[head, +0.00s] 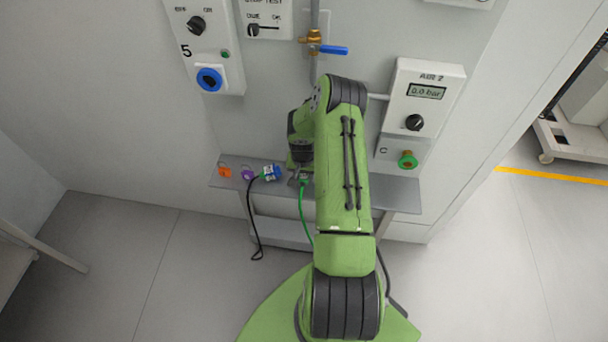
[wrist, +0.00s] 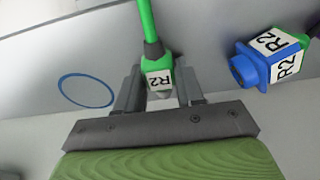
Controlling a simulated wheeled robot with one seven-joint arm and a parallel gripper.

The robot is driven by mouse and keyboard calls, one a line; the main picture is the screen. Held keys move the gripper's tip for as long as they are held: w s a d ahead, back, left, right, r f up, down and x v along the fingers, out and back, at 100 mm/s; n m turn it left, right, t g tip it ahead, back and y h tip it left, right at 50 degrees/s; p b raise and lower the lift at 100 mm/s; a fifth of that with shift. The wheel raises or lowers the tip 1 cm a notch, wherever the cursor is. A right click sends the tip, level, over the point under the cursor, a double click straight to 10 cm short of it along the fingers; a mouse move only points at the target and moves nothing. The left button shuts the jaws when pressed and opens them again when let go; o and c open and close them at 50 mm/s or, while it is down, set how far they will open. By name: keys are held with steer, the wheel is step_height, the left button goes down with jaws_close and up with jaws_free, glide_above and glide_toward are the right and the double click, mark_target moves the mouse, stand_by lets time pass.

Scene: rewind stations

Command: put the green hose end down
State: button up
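The green hose end (wrist: 160,77), with a white R2 label, sits between the two fingers of my gripper (wrist: 160,92) in the wrist view. The fingers appear closed on its sides, and its green hose runs up out of that view. In the head view my gripper (head: 301,176) is over the grey shelf (head: 390,192), partly hidden by my arm. The green hose (head: 304,212) hangs from there over the shelf's front edge. I cannot tell whether the hose end touches the shelf.
A blue connector (head: 271,173) labelled R2 lies left of my gripper; it also shows in the wrist view (wrist: 262,62). Purple (head: 248,175) and orange (head: 225,172) pieces are farther left. A blue ring mark (wrist: 87,91) is clear. The shelf's right part is bare.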

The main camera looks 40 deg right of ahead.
steer(key=o, duration=0.4)
step_height(320, 180, up, 12)
steer(key=s+a+r+p, duration=0.1)
steer(key=a+p, duration=0.1)
steer(key=p, duration=0.1)
step_height(320, 180, up, 11)
steer(key=n, duration=0.3)
glide_above(303, 180)
steer(key=w+a, duration=0.1)
steer(key=a, duration=0.4)
steer(key=s+a+r+n+t+h, duration=0.1)
steer(key=s+a+r+n+t, duration=0.15)
steer(key=a+r, duration=0.65)
steer(key=s+a+r+n, duration=0.1)
steer(key=s+a+r, duration=0.2)
steer(key=s, duration=0.3)
steer(key=s+a+r+n+t+y, duration=0.1)
steer(key=s+a+r+n, duration=0.1)
steer(key=s+a, duration=0.2)
steer(key=s+a+r+n+t+y, duration=0.1)
steer(key=s+a+r+n, duration=0.1)
steer(key=s, duration=0.5)
steer(key=shift+s+a+r, duration=0.35)
steer(key=shift+a+r, duration=0.5)
steer(key=shift+a, duration=0.4)
